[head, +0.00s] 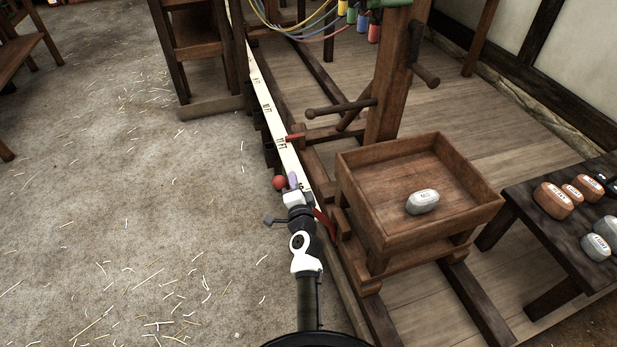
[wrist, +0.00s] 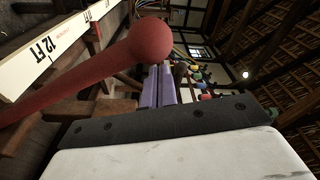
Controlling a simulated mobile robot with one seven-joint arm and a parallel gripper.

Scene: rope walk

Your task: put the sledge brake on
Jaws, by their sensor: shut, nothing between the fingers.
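The brake lever has a round red knob (head: 279,182). The knob (wrist: 150,40) and its red shaft (wrist: 62,90) show large in the wrist view, with the shaft slanting down to the left. A red strip (head: 325,222) shows on the sledge side of my arm, probably part of the same lever. My gripper (head: 293,181) is shut and empty, its purple fingers just right of the knob. In the wrist view the fingers (wrist: 160,86) show just below the knob; I cannot tell whether they touch it. The wooden sledge (head: 352,262) stands on rails and carries a box tray (head: 465,215).
A grey weight (head: 422,202) lies in the tray. A white scale board (head: 266,105) runs along the track, with a red pointer (head: 295,138) over it. A post (head: 388,95) with handles stands behind. A dark table (head: 545,228) with weights is at right. The floor at left is open.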

